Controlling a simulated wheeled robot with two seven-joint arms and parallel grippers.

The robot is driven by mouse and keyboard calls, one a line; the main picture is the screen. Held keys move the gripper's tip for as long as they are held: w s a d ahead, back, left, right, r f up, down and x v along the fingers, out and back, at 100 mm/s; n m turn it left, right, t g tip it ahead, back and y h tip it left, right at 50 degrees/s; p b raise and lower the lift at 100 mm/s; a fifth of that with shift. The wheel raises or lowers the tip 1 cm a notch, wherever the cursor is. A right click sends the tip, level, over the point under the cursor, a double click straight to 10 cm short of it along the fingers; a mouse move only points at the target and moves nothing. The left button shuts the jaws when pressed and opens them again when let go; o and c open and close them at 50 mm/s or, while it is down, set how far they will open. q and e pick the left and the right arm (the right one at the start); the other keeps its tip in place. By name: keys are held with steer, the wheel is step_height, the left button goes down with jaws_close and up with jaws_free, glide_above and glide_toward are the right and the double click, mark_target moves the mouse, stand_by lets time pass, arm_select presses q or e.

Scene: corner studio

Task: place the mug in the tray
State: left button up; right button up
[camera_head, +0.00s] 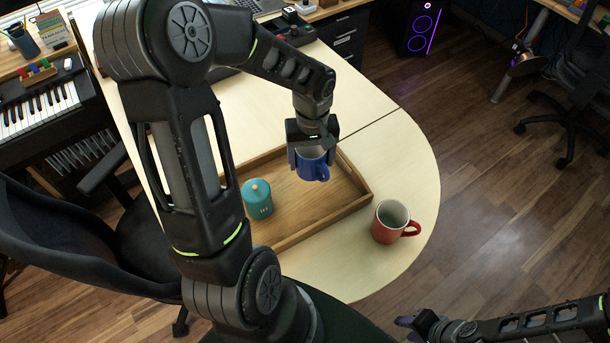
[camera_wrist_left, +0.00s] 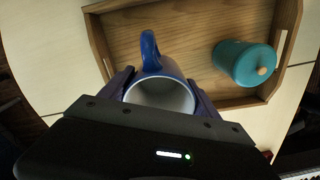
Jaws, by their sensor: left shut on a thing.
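A blue mug (camera_head: 316,170) with a white inside is between the fingers of my left gripper (camera_head: 313,160), which is shut on it. In the left wrist view the blue mug (camera_wrist_left: 172,72) is upright-looking, its handle pointing away from the gripper. The wooden tray (camera_head: 364,186) lies on the table under the mug. I cannot tell whether the mug's base touches the tray floor. A red mug (camera_head: 386,224) stands on the table just right of the tray. My right gripper (camera_head: 408,322) is low at the bottom edge, empty-looking; its jaw state is unclear.
A teal lidded jar (camera_head: 257,203) stands in the tray's left part, and it shows in the left wrist view (camera_wrist_left: 238,62). A dark chair (camera_head: 60,235) and a keyboard piano (camera_head: 40,110) are at left.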

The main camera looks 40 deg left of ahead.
mark_target(311, 173)
arm_select(q)
steer(key=shift+f, duration=1.1)
steer(key=shift+f, duration=1.85)
steer(key=shift+f, duration=0.25)
steer(key=o, duration=1.7)
steer(key=shift+r, duration=0.1)
steer(key=shift+r, duration=0.1)
step_height(311, 173, up, 12)
steer(key=shift+r, duration=0.1)
